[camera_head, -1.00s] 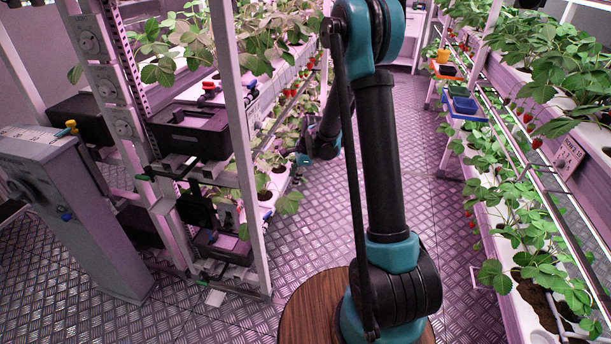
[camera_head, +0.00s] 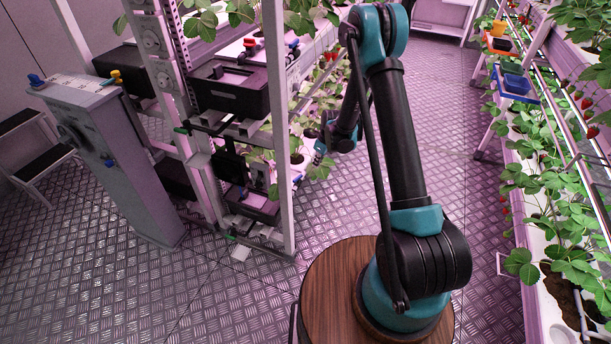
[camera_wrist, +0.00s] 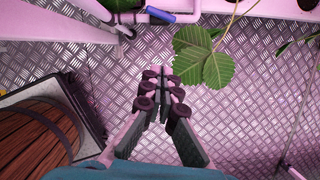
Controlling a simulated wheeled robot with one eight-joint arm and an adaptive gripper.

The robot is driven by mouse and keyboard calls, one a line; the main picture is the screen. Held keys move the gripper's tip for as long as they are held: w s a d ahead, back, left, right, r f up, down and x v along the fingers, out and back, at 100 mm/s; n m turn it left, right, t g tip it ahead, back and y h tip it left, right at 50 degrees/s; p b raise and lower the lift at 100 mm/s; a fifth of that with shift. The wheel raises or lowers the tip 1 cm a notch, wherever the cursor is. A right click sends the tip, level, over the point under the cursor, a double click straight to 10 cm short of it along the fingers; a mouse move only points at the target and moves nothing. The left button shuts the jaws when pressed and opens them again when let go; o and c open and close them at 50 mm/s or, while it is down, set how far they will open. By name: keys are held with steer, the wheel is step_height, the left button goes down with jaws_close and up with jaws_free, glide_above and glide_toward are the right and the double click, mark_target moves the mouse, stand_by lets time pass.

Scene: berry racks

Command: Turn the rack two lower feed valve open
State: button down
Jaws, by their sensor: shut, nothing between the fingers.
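My gripper (camera_wrist: 163,100) is shut and empty in the wrist view, with its fingertips over bare floor. In the head view the end of my arm hangs low beside the left rack; the fingers are too small to make out there. A blue lever-like handle (camera_wrist: 160,16) on a pale pipe shows at the top of the wrist view, ahead of and apart from the fingertips. In the head view the left rack (camera_head: 277,130) carries a red-topped valve (camera_head: 250,43) on its upper tier. A small blue part (camera_head: 243,192) shows lower down. I cannot tell which is rack two's lower feed valve.
A green leaf (camera_wrist: 203,58) hangs just right of my fingertips. A grey cabinet (camera_head: 115,160) with blue and yellow knobs stands left of the rack. Black boxes (camera_head: 230,97) sit on the rack. Another plant rack (camera_head: 545,310) lines the right. The floor between (camera_head: 440,190) is clear.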

mark_target(298, 178)
steer(key=w+a+f, duration=0.2)
steer(key=f, duration=0.4)
steer(key=w+a+f+m, duration=0.1)
steer(key=w+a+f, duration=0.1)
steer(key=f, duration=0.5)
steer(key=shift+w+a+m, duration=0.15)
steer(key=shift+a+m, duration=0.15)
steer(key=shift+a, duration=0.55)
